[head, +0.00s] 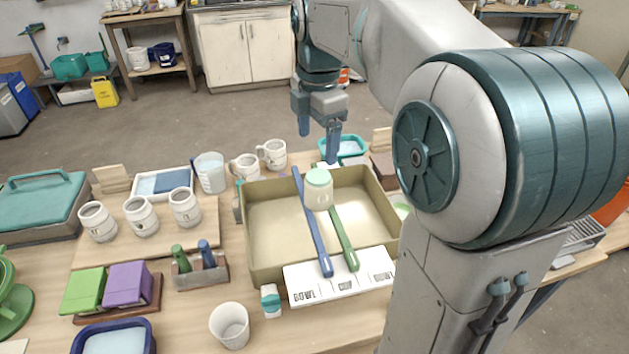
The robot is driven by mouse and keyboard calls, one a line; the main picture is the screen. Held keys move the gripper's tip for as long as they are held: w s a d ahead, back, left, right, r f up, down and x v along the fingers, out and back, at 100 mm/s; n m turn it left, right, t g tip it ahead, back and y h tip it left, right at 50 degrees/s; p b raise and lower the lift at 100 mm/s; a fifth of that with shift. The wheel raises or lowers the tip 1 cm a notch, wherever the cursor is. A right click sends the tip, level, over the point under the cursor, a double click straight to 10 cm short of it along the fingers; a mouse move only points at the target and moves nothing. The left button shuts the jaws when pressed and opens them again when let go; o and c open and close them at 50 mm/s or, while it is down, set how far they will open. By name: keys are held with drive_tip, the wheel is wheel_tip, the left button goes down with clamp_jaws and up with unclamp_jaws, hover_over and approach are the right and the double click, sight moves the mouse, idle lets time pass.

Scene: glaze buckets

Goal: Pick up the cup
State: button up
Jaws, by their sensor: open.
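Several things could be the cup. Three white speckled cups (140,217) stand in a row on a wooden board at the left. Two pale mugs with handles (272,155) stand behind the tan basin. A plain whitish cup (229,327) stands alone at the front. My gripper (319,143) hangs fingers down above the back of the basin, open, with nothing seen between its fingers. It is to the right of the two mugs and far from the front cup. Its exact height above the table is hard to tell.
The tan basin (265,262) holds a green-lidded jar (319,189), with blue and green long tools across it. A white sign (341,277) leans at its front. A clear measuring jug (209,173), a small tool caddy (201,272) and green and purple blocks (128,284) crowd the left.

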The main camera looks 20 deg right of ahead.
sight(319, 176)
wheel_tip(319, 176, down, 8)
drive_tip(key=shift+d+r, duration=0.15)
drive_tip(key=shift+r, duration=0.1)
drive_tip(key=shift+w+d+f+p, duration=0.1)
drive_tip(key=shift+w+f+p, duration=0.05)
drive_tip(key=shift+f, duration=0.7)
drive_tip(key=shift+w+d+f+p, duration=0.1)
drive_tip(key=shift+f+p, duration=0.05)
drive_tip(key=shift+f, duration=0.7)
drive_tip(key=shift+w+f+p, duration=0.15)
drive_tip(key=shift+f, duration=0.7)
drive_tip(key=c, duration=1.2)
drive_tip(key=shift+o, duration=0.2)
drive_tip(key=shift+r, duration=0.1)
